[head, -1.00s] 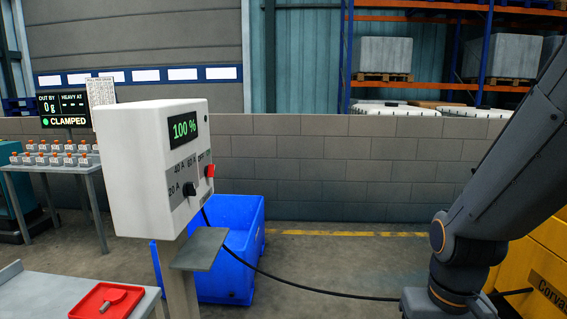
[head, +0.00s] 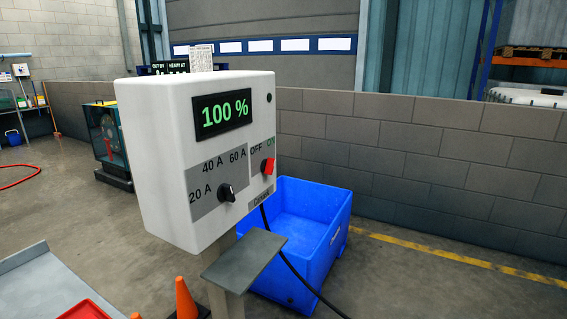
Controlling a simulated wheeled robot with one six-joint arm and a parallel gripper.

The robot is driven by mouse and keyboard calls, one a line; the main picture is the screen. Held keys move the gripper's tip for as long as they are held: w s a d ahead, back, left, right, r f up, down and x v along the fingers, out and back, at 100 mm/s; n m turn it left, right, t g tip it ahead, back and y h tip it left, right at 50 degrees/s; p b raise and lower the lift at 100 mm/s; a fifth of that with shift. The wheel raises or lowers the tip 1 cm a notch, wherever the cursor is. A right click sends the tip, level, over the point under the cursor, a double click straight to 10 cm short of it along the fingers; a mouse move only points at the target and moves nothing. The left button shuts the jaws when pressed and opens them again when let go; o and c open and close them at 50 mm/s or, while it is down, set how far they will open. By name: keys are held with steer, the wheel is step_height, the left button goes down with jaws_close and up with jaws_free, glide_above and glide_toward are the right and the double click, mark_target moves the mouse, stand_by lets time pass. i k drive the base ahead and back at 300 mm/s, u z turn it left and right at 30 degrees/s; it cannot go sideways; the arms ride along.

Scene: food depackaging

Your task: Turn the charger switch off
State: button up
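The charger (head: 160,160) is a white box on a post, with its front panel facing right in the head view. Its green display (head: 223,113) reads 100 %. A red switch (head: 268,166) sits at the right of the panel, under the labels OFF and ON; it appears tilted, but I cannot tell for certain which way it is set. A black knob (head: 227,193) sits by the 20 A, 40 A and 60 A marks. My gripper is not in view.
A grey shelf (head: 243,262) juts out below the panel. A blue bin (head: 318,232) stands behind it, and a black cable runs down past it. Orange cones (head: 186,299) and a table with a red tray (head: 84,311) are at the lower left. Floor at the right is clear.

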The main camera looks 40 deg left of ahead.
mark_target(267, 165)
steer(key=u, duration=0.75)
steer(key=i, duration=1.1)
steer(key=u, duration=0.95)
